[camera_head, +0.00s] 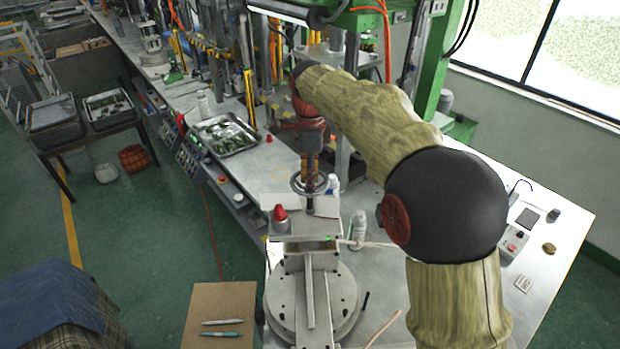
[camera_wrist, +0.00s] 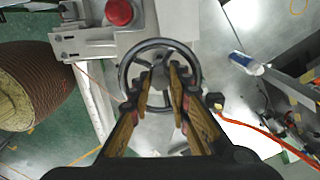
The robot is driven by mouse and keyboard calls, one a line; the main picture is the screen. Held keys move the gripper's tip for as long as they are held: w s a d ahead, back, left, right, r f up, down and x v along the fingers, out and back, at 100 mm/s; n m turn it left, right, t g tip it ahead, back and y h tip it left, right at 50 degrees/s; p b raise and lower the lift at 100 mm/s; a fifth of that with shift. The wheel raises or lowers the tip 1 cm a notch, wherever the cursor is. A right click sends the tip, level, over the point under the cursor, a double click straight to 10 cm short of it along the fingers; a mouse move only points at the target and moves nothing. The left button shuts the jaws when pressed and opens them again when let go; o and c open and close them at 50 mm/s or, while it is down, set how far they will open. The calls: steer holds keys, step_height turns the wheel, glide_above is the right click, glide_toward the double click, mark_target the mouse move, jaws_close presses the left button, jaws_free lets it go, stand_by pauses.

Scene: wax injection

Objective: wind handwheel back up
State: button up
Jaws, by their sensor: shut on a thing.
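The handwheel (camera_wrist: 196,62) is a dark ring with spokes, seen from above in the wrist view. In the head view the handwheel (camera_head: 309,184) lies level below the end of my arm, above the metal fixture. My gripper (camera_wrist: 162,82) reaches down over the wheel's middle, its two fingers on either side of the central hub. It is shut on the handwheel at that hub. In the head view my gripper (camera_head: 309,165) points straight down at the wheel. The fingers hide most of the hub, so the exact contact is hard to see.
A red emergency button (camera_head: 281,213) sits beside the wheel and also shows in the wrist view (camera_wrist: 119,12). A white bottle (camera_head: 358,228) stands right of the fixture. A metal tray (camera_head: 252,143) of dark green pieces lies behind left. A round plate (camera_head: 280,305) is in front.

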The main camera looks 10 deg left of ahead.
jaws_close()
